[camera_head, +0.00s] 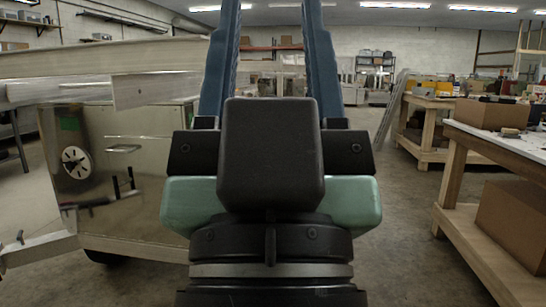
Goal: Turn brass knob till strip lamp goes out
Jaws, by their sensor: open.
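My gripper (271,8) fills the middle of the view, its two blue fingers pointing up and spread wide apart. Nothing is between them except the far room. I cannot make out a brass knob; my gripper's dark body hides the middle of the scene. A round black-and-white disc (75,162) sits on the shiny metal cabinet (150,215) at left, but I cannot tell what it is. Several strip lamps (395,5) are lit along the ceiling; I cannot tell which one the task means.
Long aluminium beams (140,90) jut in above the cabinet at left. At right stand a wooden workbench (452,175) with cardboard boxes (490,114) and another bench (425,105) behind it. A shelf rack (375,68) is at the back. Some floor (400,225) is clear right of my gripper.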

